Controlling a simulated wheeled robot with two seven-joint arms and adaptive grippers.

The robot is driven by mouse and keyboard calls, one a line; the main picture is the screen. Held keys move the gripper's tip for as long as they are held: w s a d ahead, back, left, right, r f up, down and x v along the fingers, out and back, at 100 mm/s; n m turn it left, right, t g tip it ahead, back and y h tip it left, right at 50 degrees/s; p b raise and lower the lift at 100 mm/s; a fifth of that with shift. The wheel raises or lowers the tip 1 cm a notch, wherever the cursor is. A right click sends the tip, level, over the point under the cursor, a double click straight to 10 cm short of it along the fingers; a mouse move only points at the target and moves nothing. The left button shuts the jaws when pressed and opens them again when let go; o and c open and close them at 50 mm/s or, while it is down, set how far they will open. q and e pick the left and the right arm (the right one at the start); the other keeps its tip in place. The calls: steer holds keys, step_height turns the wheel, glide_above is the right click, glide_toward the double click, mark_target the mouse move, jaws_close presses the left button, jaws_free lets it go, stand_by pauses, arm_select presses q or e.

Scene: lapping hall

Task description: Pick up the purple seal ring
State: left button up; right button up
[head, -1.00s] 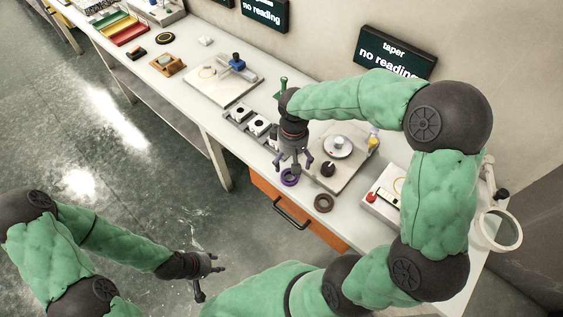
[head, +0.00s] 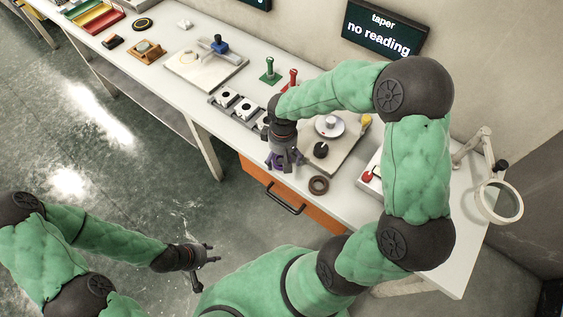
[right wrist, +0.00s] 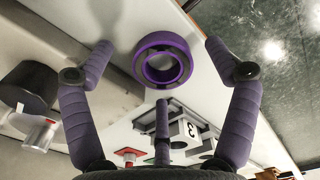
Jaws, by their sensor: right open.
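The purple seal ring (right wrist: 142,62) lies flat on the white bench top. In the right wrist view it sits between the spread purple fingertips of my right gripper (right wrist: 160,50), with gaps on both sides. In the head view my right gripper (head: 283,160) points down over the ring and hides most of it. It is open and holds nothing. My left gripper (head: 207,272) is open and empty, out over the floor at the lower left, away from the bench.
A brown ring (head: 318,185) lies close to the right of my right gripper. A plate with a round disc (head: 329,126) and a black knob (head: 321,149) stands behind. A row of grey blocks (head: 245,110) is to the left. The front bench edge is near.

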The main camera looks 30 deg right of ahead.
steer(key=shift+f, duration=0.75)
steer(key=c, duration=1.3)
steer(key=shift+o, duration=0.2)
steer(key=shift+r, duration=0.1)
